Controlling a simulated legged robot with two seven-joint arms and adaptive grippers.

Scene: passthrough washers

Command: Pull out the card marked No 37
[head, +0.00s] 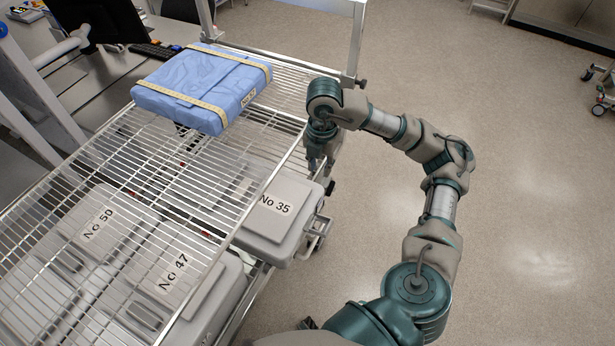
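A blue wrapped pack (205,88) with tan tape strips lies on the upper wire shelf (130,180) of a metal rack. A small card (249,98) is on its near right side, at a tape strip. Its print is small and looks like No 37, though I cannot read it surely. My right gripper (315,160) points down at the shelf's right edge, to the right of and nearer than the pack, apart from the card. Its fingers are small and dark, and I cannot tell whether they are open. My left gripper is not in view.
Below the wire shelf sit grey lidded cases marked No 35 (285,230), No 47 (205,310) and No 50 (75,262). A rack post (355,40) stands behind my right wrist. Open floor (530,200) lies to the right.

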